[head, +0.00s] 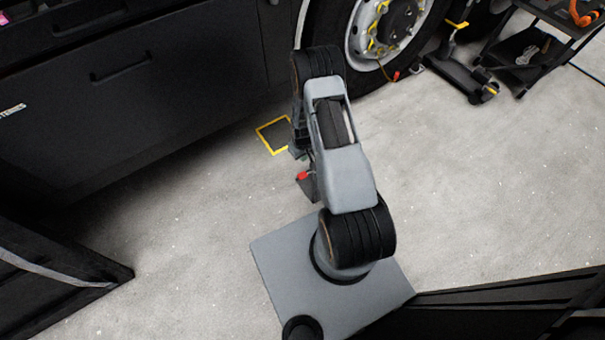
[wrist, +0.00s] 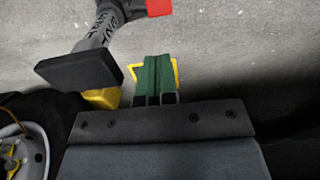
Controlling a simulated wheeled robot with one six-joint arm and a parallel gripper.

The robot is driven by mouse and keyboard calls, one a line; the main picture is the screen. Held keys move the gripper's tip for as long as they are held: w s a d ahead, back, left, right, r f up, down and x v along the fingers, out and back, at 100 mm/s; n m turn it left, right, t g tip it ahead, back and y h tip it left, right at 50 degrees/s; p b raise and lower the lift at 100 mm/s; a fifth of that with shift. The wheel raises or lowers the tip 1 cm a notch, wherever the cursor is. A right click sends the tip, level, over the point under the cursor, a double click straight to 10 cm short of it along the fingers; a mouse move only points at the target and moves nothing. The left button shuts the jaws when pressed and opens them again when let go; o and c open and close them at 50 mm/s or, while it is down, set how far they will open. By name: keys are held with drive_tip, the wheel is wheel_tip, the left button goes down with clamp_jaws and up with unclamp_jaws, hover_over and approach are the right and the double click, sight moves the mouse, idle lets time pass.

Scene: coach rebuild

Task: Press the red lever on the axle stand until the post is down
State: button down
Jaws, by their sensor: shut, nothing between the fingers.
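The red lever (head: 302,176) shows as a small red tip just left of my arm in the head view. Its red end also shows at the top edge of the wrist view (wrist: 158,7). In the wrist view the axle stand has a dark top pad (wrist: 80,70) and a grey marked post (wrist: 103,27), left of my gripper. The pad stands raised near the camera. My gripper (wrist: 156,63) has green fingers, shut and empty. In the picture they lie below the red lever and apart from it. In the head view my arm hides most of the stand and gripper.
A yellow-outlined square (head: 275,135) is marked on the floor left of my arm. A large wheel (head: 385,30) and a dark panelled coach side (head: 130,95) stand behind. A trolley jack (head: 455,75) is at upper right.

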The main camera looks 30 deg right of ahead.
sight(302, 176)
wheel_tip(302, 176, down, 14)
drive_tip(key=b, duration=0.5)
idle(0.4)
